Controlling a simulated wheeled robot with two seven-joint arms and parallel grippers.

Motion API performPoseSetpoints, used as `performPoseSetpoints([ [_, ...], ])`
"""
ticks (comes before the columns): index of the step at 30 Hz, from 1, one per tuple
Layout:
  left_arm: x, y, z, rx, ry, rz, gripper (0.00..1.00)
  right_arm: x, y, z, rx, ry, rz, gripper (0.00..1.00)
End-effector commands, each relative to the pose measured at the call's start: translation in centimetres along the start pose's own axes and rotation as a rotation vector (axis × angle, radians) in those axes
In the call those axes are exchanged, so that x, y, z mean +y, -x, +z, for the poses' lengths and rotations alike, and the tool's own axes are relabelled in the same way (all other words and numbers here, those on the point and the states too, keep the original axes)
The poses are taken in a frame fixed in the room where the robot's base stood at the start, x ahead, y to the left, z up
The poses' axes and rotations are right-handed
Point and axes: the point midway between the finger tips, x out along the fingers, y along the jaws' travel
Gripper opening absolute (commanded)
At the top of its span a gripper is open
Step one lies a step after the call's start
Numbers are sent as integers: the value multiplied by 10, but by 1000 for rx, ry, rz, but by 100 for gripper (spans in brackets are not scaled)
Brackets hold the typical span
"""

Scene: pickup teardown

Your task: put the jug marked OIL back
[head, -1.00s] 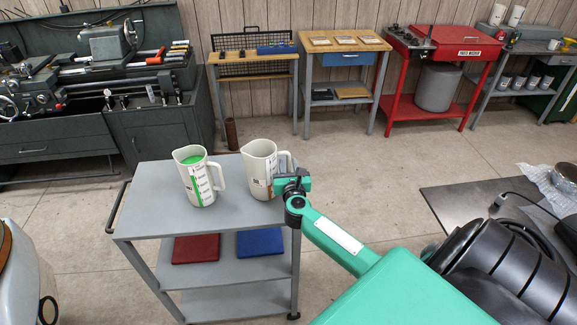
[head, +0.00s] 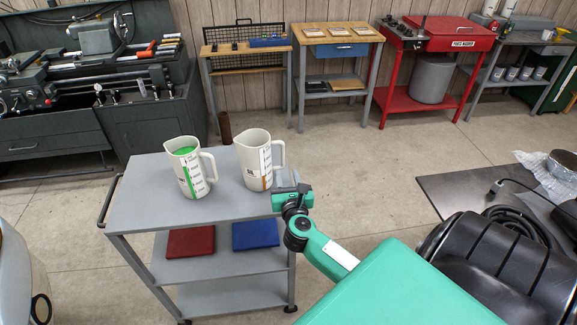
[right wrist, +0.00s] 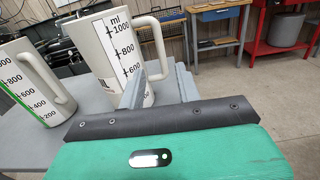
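The jug marked OIL (head: 254,165) is white with a brown strip and stands upright on the top shelf of a grey cart (head: 150,209). In the right wrist view the same jug (right wrist: 110,50) shows its ml scale and its handle; its label is mostly hidden. My right gripper (head: 279,201) is at the cart's right edge, just in front and to the right of this jug. Its fingers look open and empty, with a gap between them and clear of the handle. My left gripper is not in view.
A second white jug with a green strip (head: 189,170) stands left of it. A red item (head: 191,242) and a blue item (head: 255,234) lie on the middle shelf. Benches and a red parts washer (head: 440,50) line the back wall, with open floor before them.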

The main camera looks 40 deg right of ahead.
Motion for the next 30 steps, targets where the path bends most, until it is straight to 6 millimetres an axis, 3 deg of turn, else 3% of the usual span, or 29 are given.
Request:
performPoseSetpoints([
  [6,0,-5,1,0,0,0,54,0,16,0,-1,0,-1,34],
  [17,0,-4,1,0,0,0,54,5,20,4,-30,70,18,34],
  [20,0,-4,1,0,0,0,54,19,26,9,-98,240,58,34],
  [25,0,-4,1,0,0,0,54,62,49,16,-282,712,155,34],
  [30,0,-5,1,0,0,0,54,105,75,1,-450,1186,234,34],
])
